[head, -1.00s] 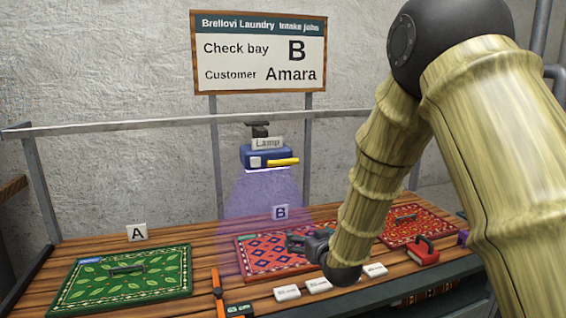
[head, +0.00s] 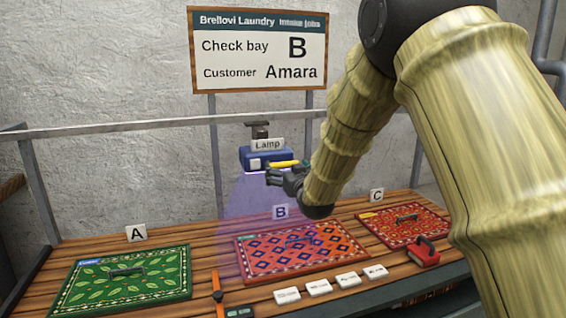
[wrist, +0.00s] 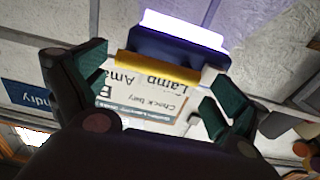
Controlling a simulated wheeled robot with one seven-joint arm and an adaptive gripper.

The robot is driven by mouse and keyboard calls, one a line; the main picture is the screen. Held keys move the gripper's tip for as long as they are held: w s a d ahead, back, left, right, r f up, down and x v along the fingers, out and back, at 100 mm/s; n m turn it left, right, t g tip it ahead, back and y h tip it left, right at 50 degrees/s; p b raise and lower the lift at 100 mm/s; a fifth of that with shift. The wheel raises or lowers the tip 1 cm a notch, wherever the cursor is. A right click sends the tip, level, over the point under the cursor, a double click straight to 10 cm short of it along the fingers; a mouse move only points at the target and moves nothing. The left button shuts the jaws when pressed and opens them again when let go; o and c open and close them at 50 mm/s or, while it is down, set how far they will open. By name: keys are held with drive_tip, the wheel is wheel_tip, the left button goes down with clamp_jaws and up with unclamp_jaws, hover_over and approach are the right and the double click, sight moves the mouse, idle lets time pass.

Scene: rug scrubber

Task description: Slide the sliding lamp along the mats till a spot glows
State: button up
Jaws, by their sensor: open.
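The sliding lamp (head: 262,158) is a blue box with a "Lamp" label and a yellow handle (head: 284,164), hung from the rail. Its purple light falls on the left part of the red and blue mat (head: 300,262) at bay B. No glowing spot can be made out. My gripper (head: 272,176) is at the lamp's lower right, close to the handle. In the wrist view, my open gripper (wrist: 150,85) has the yellow handle (wrist: 158,67) across the gap between its green fingertips. Whether they touch it I cannot tell.
A green mat (head: 125,290) lies at bay A and a red mat (head: 425,235) at bay C. The sign (head: 258,48) reads "Check bay B, Customer Amara". Several white tags (head: 318,287) and a red brush-like tool (head: 425,252) lie along the front edge. The rail (head: 150,124) runs above.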

sight(283, 166)
drive_tip(key=shift+p+x, duration=0.55)
drive_tip(key=shift+x, duration=1.45)
drive_tip(key=shift+c, duration=0.4)
drive_tip(key=c, duration=1.1)
drive_tip(key=shift+f, duration=0.15)
drive_tip(key=shift+c, duration=0.2)
